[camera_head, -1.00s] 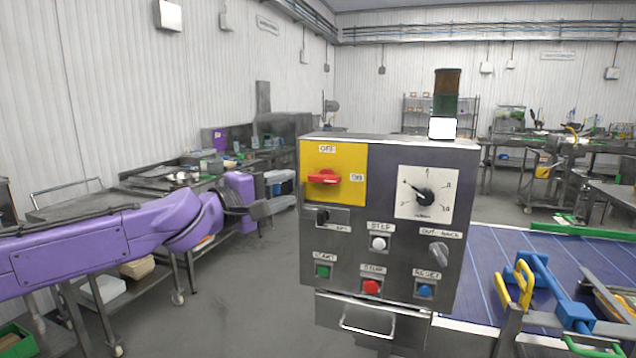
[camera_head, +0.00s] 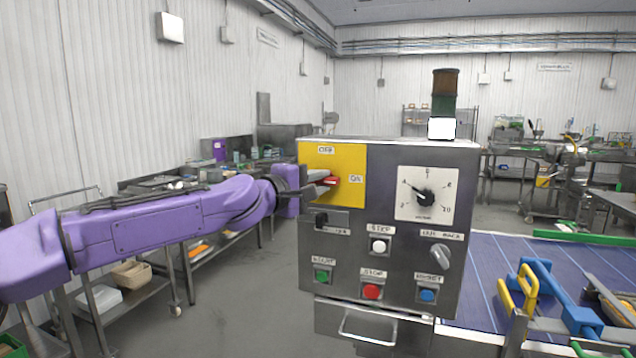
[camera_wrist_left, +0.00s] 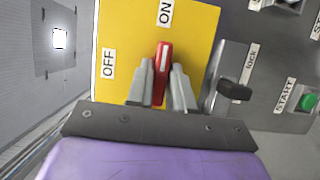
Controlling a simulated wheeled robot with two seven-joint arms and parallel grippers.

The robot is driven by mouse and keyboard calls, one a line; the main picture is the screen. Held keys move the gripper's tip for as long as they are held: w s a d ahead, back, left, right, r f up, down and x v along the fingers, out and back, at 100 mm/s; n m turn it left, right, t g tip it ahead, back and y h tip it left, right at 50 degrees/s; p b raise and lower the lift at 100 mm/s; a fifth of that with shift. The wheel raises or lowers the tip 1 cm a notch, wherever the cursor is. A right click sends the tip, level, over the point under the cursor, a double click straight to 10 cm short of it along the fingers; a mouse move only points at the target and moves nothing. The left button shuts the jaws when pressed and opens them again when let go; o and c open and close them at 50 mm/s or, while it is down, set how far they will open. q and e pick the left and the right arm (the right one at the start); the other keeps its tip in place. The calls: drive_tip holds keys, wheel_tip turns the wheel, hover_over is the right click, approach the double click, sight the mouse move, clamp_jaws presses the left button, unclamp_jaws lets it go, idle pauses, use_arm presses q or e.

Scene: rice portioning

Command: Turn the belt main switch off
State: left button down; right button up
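The belt main switch is a red handle (camera_head: 331,181) on a yellow plate (camera_head: 347,194) with OFF and ON labels, at the upper left of the grey control box (camera_head: 386,262). In the left wrist view the red handle (camera_wrist_left: 162,68) points toward the ON label. My left gripper (camera_head: 322,183) is at the switch, one grey finger on each side of the handle. In the left wrist view the gripper's fingertips (camera_wrist_left: 163,68) lie very close to both sides of it; whether they press on it cannot be told. My right gripper is not in view.
Below the switch sit a black lock lever (camera_head: 321,219), a green START button (camera_head: 322,277) and a red STOP button (camera_head: 371,291). A dial (camera_head: 425,197) is to the right. The blue conveyor belt (camera_head: 484,275) runs behind the box at right.

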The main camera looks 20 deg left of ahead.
use_arm(q)
drive_tip(key=shift+f, duration=0.1)
drive_tip(key=shift+f+b, duration=0.15)
drive_tip(key=shift+b, duration=0.55)
drive_tip(key=n+t+b, duration=0.1)
drive_tip(key=n+b, duration=0.3)
drive_tip(key=b, duration=0.2)
drive_tip(key=f+n+t+b, duration=0.1)
drive_tip(key=n+t+b, duration=0.1)
drive_tip(key=n+b, duration=0.2)
drive_tip(key=shift+d+f+b, duration=0.1)
drive_tip(key=shift+b, duration=1.4)
drive_tip(key=n+t+y+b, duration=0.1)
drive_tip(key=n+b, duration=0.3)
drive_tip(key=n+t+y+b, duration=0.1)
drive_tip(key=n+y+b, duration=0.1)
drive_tip(key=n+b, duration=0.2)
drive_tip(key=shift+d+y+b, duration=0.15)
drive_tip(key=shift+y+b, duration=0.15)
drive_tip(key=shift+r+n+t+y+b, duration=0.2)
drive_tip(key=shift+n+y+b, duration=0.25)
drive_tip(key=shift+n, duration=0.5)
drive_tip(key=shift+r+n+t+y+b, duration=0.25)
drive_tip(key=shift+n+b, duration=0.35)
drive_tip(key=shift+n, duration=0.35)
drive_tip(key=shift+r+n, duration=0.1)
drive_tip(key=shift+n, duration=0.2)
